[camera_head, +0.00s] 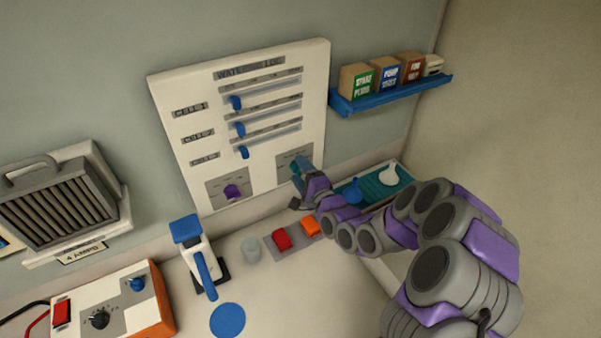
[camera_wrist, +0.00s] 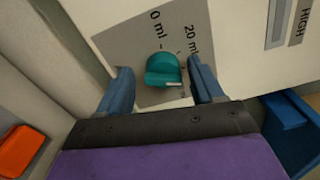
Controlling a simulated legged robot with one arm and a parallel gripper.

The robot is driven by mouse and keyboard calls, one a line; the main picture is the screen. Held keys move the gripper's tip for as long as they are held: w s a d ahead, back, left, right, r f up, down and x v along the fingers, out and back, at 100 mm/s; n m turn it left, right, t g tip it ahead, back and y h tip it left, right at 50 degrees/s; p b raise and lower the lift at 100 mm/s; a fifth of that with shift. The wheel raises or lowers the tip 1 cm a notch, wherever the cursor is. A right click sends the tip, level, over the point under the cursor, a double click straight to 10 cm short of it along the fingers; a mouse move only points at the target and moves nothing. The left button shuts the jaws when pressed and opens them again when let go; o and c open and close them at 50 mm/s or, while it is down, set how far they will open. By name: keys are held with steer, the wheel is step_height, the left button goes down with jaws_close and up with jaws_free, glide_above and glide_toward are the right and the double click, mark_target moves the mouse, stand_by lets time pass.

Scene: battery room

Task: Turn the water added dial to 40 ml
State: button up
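The water added dial is a teal knob (camera_wrist: 163,71) on a grey plate (camera_wrist: 180,22) marked "0 ml" and "20 ml" in the wrist view. Its white pointer mark is at the knob's lower right; the other scale labels are hidden. My gripper (camera_wrist: 161,88) has its two blue fingers apart, one on each side of the knob, with gaps visible between them and the knob. In the head view my gripper (camera_head: 301,172) is at the lower right of the white wall panel (camera_head: 240,173), in front of the grey plate, and partly covers the teal knob.
A purple knob (camera_head: 232,191) and several blue sliders (camera_head: 239,129) are on the same panel. Below stand red (camera_head: 282,239) and orange (camera_head: 310,226) blocks, a clear cup (camera_head: 250,249) and a blue-topped device (camera_head: 188,230). A blue shelf (camera_head: 390,96) is at upper right.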

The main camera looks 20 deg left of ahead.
steer(key=p+v, duration=1)
steer(key=v, duration=0.7)
steer(key=shift+d+p, duration=0.25)
steer(key=shift+p, duration=0.1)
stand_by(0.5)
